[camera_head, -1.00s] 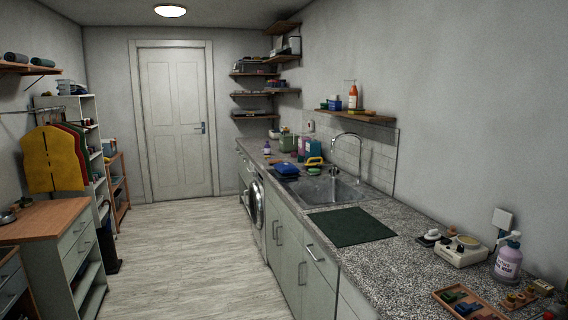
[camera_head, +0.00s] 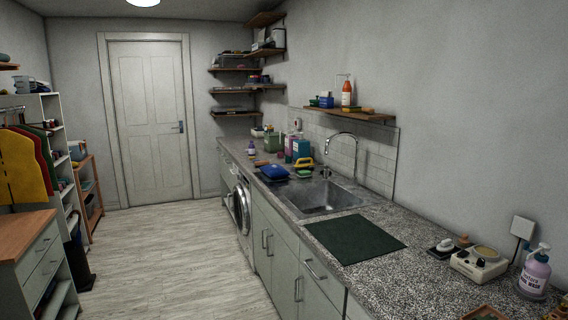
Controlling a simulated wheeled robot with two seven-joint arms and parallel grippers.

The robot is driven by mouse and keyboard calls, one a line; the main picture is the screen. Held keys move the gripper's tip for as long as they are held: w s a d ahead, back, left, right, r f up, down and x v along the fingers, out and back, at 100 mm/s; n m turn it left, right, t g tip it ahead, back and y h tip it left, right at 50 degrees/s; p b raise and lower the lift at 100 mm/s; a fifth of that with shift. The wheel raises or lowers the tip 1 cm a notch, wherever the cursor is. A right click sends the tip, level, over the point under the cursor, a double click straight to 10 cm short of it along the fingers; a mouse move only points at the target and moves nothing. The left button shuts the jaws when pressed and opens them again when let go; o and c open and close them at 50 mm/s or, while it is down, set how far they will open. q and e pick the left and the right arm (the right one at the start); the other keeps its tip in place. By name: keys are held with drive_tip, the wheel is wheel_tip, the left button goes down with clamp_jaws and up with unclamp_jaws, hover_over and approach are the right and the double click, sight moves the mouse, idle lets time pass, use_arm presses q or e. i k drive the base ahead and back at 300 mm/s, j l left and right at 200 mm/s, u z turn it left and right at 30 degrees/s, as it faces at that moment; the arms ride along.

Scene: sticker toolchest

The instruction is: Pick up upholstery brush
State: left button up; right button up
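No brush can be made out for certain at this distance. A yellow-handled item (camera_head: 304,164) stands on the counter (camera_head: 428,290) behind the sink; its arched handle could be that of a brush, but I cannot tell. A blue bundle (camera_head: 274,171) lies just left of it. A small brownish item (camera_head: 367,111) lies on the wall shelf (camera_head: 340,114) above the sink and is too small to identify. Neither of my grippers is in view.
The sink (camera_head: 322,196) and a dark green mat (camera_head: 355,239) are set along the counter. A scale-like device (camera_head: 479,263) and a pump bottle (camera_head: 535,271) stand at the near right. A wooden-topped cabinet (camera_head: 35,247) is at left. The floor (camera_head: 165,255) between is clear.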

sight(258, 163)
drive_tip(key=i+j+z, duration=0.2)
drive_tip(key=i+j, duration=0.4)
drive_tip(key=i, duration=0.3)
drive_tip(key=i+j+z, duration=0.2)
drive_tip(key=i+j, duration=1.35)
drive_tip(key=i, duration=0.2)
drive_tip(key=i+j+u, duration=0.25)
drive_tip(key=i, duration=1.2)
drive_tip(key=i+j+u, duration=0.2)
drive_tip(key=i, duration=1.25)
